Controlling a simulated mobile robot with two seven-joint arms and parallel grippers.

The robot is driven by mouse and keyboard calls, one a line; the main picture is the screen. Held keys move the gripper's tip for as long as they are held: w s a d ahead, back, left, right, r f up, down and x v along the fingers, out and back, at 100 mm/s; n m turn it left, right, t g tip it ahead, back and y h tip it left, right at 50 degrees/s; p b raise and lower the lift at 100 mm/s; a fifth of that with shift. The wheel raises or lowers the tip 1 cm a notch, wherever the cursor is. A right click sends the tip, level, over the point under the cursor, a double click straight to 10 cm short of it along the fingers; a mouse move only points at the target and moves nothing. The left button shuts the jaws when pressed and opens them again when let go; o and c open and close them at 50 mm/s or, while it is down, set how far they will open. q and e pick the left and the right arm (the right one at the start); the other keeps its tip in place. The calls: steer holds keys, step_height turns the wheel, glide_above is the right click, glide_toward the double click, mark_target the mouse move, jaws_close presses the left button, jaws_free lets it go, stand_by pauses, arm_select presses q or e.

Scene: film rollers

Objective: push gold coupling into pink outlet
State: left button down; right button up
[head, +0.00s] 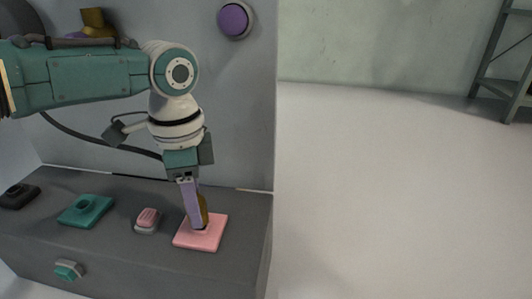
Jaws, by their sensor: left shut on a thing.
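The pink outlet (211,238) is a flat square plate on the dark grey ledge, near its right end. The gold coupling (203,208) stands at the middle of the pink plate, mostly hidden behind my left gripper's finger. How deep it sits in the outlet I cannot tell. My left gripper (197,221) points down over the plate and is shut on the gold coupling. My right gripper is not in view.
On the ledge (252,221) are a small pink button (148,218), a teal outlet (86,210) and a black outlet (18,196). A teal knob (68,269) is on its front. A purple button (234,20) is on the panel. The floor at right is clear.

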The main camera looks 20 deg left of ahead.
arm_select(q)
steer(key=shift+f, duration=0.35)
steer(key=shift+c, duration=2.1)
jaws_free()
steer(key=shift+r, duration=0.1)
step_height(320, 180, up, 10)
steer(key=p, duration=0.8)
steer(key=shift+p, duration=0.35)
